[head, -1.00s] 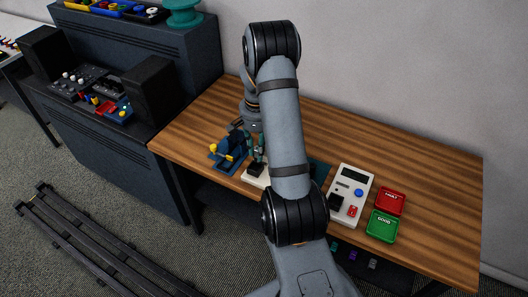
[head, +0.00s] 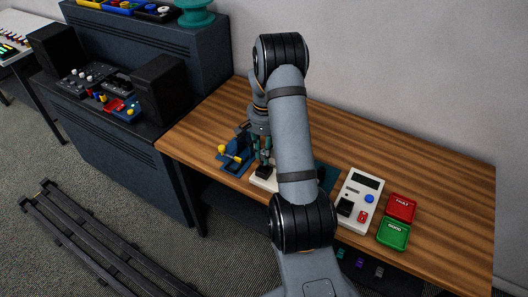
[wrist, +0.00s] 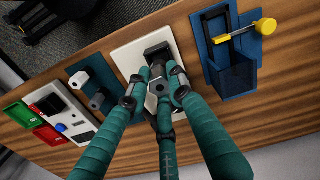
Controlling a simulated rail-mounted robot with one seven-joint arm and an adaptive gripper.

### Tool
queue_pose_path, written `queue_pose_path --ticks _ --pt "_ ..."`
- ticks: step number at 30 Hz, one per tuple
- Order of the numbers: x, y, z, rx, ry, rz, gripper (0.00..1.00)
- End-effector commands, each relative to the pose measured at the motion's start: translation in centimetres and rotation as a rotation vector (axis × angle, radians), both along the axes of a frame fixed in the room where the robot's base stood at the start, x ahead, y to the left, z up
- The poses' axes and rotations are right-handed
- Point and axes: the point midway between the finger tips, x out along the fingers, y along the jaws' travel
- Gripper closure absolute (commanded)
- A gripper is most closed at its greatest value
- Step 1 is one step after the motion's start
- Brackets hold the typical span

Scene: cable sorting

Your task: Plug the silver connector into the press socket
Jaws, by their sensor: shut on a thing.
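My gripper (wrist: 160,84) has its teal fingers closed on a small silver connector (wrist: 157,88), mostly hidden between the fingertips. In the head view my gripper (head: 264,160) is over the white board (wrist: 128,55), close to the black block (wrist: 157,50) on it. I cannot tell whether the connector touches the block. The blue press (wrist: 232,70) with its yellow-knobbed lever (wrist: 264,26) stands to the right of the fingers in the wrist view. In the head view the press (head: 236,157) is just left of my gripper.
A dark teal board (wrist: 78,68) with grey connectors lies left of the white board in the wrist view. Beyond it are a white tester (head: 360,201), a red tray (head: 401,207) and a green tray (head: 392,235). The wooden table (head: 430,180) is clear behind these.

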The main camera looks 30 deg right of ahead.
Motion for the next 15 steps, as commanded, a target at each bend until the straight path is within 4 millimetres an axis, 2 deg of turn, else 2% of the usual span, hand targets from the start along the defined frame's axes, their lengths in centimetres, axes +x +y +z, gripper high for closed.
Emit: queue_pose_path --ticks 15 --pt "0.02 0.01 -0.65 0.000 0.000 0.001 1.00"
